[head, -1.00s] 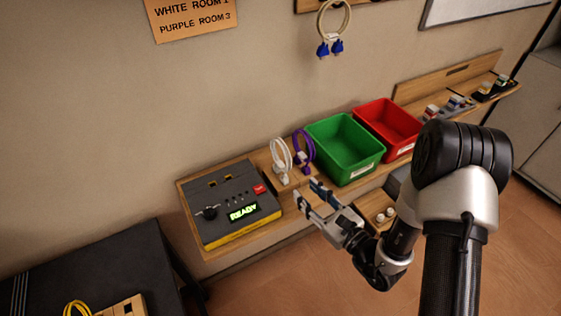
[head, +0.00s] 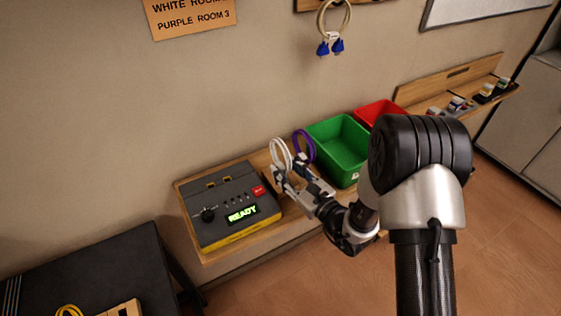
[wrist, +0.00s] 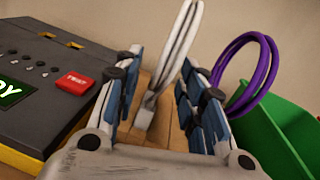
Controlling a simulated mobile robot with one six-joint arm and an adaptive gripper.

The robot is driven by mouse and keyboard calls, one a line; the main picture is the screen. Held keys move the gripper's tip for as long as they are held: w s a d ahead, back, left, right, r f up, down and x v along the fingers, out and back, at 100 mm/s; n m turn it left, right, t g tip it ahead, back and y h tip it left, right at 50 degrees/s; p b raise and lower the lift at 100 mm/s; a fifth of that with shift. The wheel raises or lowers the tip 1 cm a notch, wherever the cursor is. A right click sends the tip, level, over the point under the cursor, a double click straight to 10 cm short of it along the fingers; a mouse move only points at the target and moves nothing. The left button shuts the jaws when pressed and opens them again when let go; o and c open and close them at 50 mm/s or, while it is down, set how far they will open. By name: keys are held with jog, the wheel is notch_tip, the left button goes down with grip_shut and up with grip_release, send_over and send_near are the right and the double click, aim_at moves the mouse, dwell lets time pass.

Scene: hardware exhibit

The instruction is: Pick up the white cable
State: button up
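The white cable (head: 281,152) is a coiled loop standing on the wooden shelf against the wall, between the grey device and the purple cable. My gripper (head: 288,172) is at its lower part in the head view and covers its connector end. In the wrist view the white cable (wrist: 177,50) rises between the two blue-padded fingers of my gripper (wrist: 155,100). Its plug end lies between them, with visible gaps on both sides. The gripper is open.
A grey device (head: 225,205) with a lit READY screen stands close on the left. The purple cable (head: 304,145) is just right of the white one. A green bin (head: 354,178) and a red bin (head: 378,109) stand farther right. The wall is close behind.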

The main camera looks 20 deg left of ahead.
jog(key=shift+c, duration=0.2)
grip_shut()
jog(key=shift+r, duration=0.15)
dwell(0.3)
